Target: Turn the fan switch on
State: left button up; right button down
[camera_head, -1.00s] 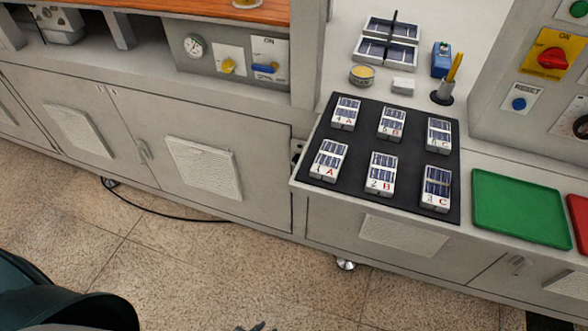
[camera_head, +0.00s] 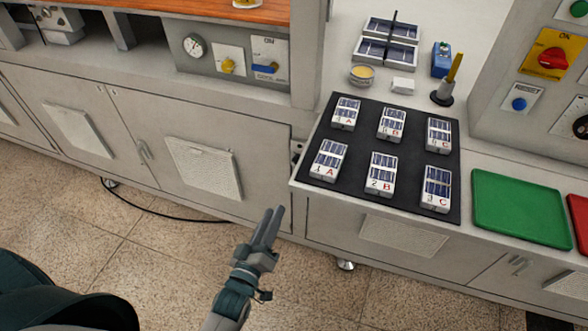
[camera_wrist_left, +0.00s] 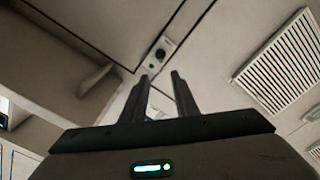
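My left gripper (camera_head: 273,211) is in front of the lower cabinets, pointing up and away from me. In the left wrist view its two fingers (camera_wrist_left: 159,76) have a gap between them with nothing in it. Beyond the fingertips, that view shows a small plate with a dark round knob (camera_wrist_left: 161,54); the gripper is apart from it. No label reading fan is legible. The left panel has a yellow knob (camera_head: 228,66) and a blue handle switch (camera_head: 266,68) marked ON. A red rotary switch (camera_head: 552,58) on a yellow plate is at the right. My right gripper is out of view.
A black mat (camera_head: 407,157) with several labelled solar-cell pieces lies on the counter, beside a green tray (camera_head: 520,208). The counter edge overhangs right of my left gripper. Vented cabinet doors (camera_head: 204,168) stand ahead. The floor in front is clear except for a black cable (camera_head: 170,217).

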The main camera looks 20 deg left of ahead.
pick_arm(q)
jog(key=shift+w, duration=0.1)
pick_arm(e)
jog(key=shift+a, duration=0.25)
